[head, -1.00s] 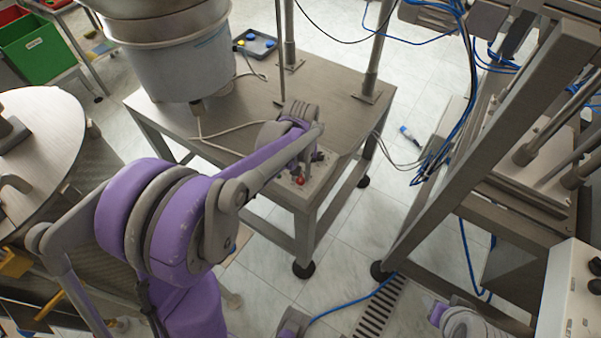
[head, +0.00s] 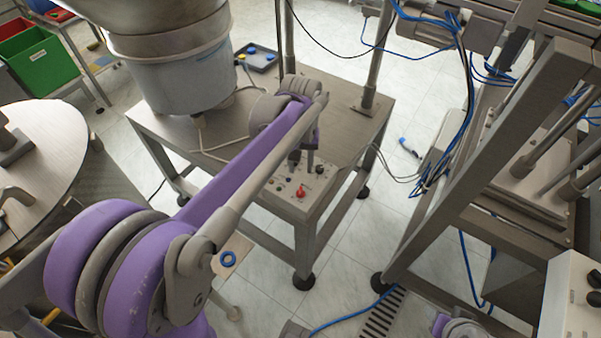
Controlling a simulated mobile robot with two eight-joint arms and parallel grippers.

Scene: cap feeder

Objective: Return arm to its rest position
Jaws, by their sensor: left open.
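My left arm, purple and grey, comes in from the lower left and stretches toward the metal table (head: 345,128). My left gripper (head: 303,166) is at its far end, pointing down over the control panel (head: 318,186) on the table's near corner. It is open, with nothing seen between its fingers. The panel carries a red knob (head: 300,192) and several dark buttons, just below the fingers. I cannot tell whether the fingers touch the panel. My right gripper is not in view; only a bit of purple and grey arm shows at the bottom right.
A large metal bowl feeder (head: 180,70) stands on the table's left. A metal frame (head: 480,150) with blue cables rises at the right. A round table (head: 50,140) is at left. Tiled floor lies between.

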